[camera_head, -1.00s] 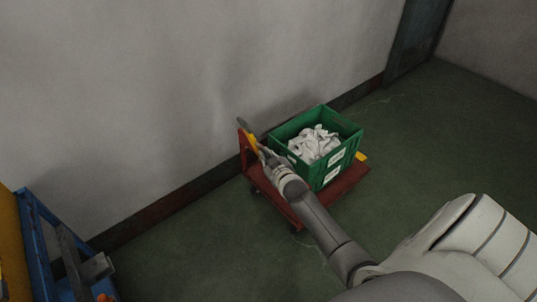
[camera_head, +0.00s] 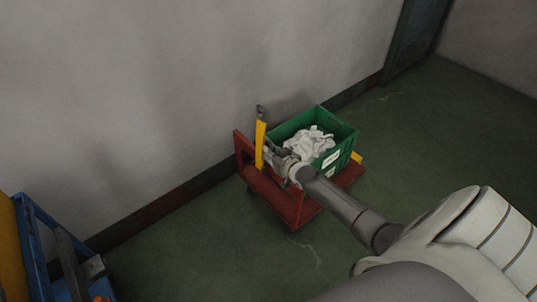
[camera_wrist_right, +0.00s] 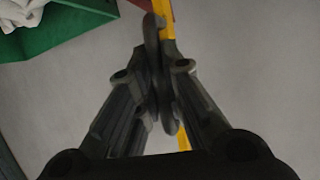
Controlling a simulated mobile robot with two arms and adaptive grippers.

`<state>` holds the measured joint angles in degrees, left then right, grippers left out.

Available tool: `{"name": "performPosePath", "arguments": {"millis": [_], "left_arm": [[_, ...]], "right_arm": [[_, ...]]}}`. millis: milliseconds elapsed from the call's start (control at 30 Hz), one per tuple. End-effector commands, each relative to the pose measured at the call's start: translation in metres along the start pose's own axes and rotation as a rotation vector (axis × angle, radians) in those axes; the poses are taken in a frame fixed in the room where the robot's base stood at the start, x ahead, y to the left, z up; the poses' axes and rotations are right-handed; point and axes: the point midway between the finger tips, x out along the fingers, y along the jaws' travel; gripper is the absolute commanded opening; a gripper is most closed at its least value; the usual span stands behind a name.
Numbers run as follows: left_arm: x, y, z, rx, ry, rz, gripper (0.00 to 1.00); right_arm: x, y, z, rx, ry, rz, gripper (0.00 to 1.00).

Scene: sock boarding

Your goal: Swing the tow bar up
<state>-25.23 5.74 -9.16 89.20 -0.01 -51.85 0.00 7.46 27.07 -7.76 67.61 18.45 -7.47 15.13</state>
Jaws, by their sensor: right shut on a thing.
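My right gripper (camera_head: 268,156) is at the bar, reaching in from the lower right. In the right wrist view the fingers (camera_wrist_right: 160,85) are closed together on the yellow bar (camera_wrist_right: 168,22), which shows above and below them. The fingers hide the gripped part of the bar. My left gripper is in neither view.
A green crate (camera_head: 345,135) with white socks (camera_head: 309,143) stands on the cart, close beside my right gripper. The grey wall (camera_head: 120,90) is just behind the cart. A blue frame (camera_head: 38,232) stands at the lower left. The green floor (camera_head: 440,140) at right is clear.

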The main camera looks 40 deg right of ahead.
Motion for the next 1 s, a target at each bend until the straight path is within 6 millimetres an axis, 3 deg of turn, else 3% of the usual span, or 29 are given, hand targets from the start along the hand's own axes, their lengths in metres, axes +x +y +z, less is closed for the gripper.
{"name": "performPosePath", "arguments": {"millis": [233, 867, 900, 1000], "left_arm": [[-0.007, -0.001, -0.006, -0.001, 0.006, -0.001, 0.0], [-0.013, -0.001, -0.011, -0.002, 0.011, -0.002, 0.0], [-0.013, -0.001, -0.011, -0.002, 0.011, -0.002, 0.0], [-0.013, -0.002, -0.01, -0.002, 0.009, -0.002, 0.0]], "right_arm": [[0.003, 0.012, -0.001, 0.072, -0.015, -0.031, 0.0], [0.003, 0.016, -0.001, 0.115, -0.022, -0.043, 0.0], [0.003, 0.016, -0.001, 0.116, -0.022, -0.043, 0.15], [0.003, 0.015, -0.001, 0.114, -0.023, -0.043, 0.28]]}}
